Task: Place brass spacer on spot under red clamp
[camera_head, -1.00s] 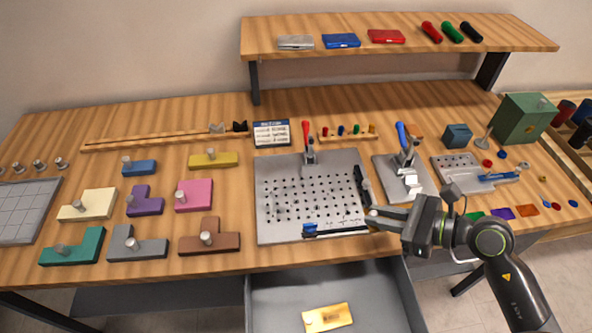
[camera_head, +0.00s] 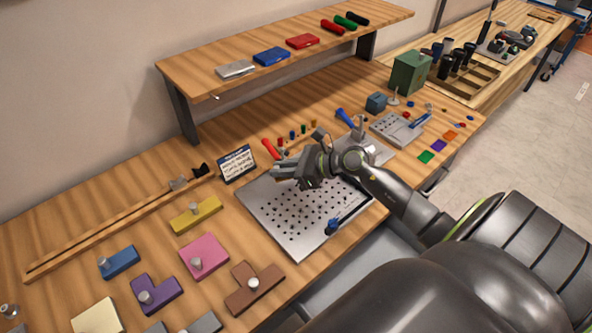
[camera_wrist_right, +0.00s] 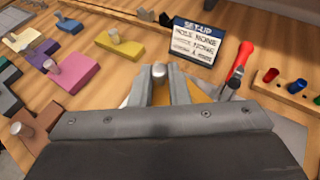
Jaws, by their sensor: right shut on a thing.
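My right gripper (camera_head: 280,170) is over the back of the grey perforated plate (camera_head: 300,228), close to the red clamp handle (camera_head: 271,149). In the right wrist view it is shut on a piece with a round metal knob (camera_wrist_right: 159,72). Brass-coloured surface, apparently the brass spacer (camera_wrist_right: 197,94), shows beside the fingers. The red clamp handle (camera_wrist_right: 240,62) stands to the right of the gripper there. The fingers and wrist hide most of the held piece and the spot under the clamp, so I cannot tell whether the piece touches the plate. My left gripper is not in view.
A set-up sign (camera_head: 236,163) stands behind the plate, left of the clamp. Small coloured pegs (camera_head: 292,135) stand in a rack to the right. A blue-handled clamp (camera_head: 344,117) is further right. Coloured blocks with knobs, such as the yellow one (camera_head: 195,215), lie left.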

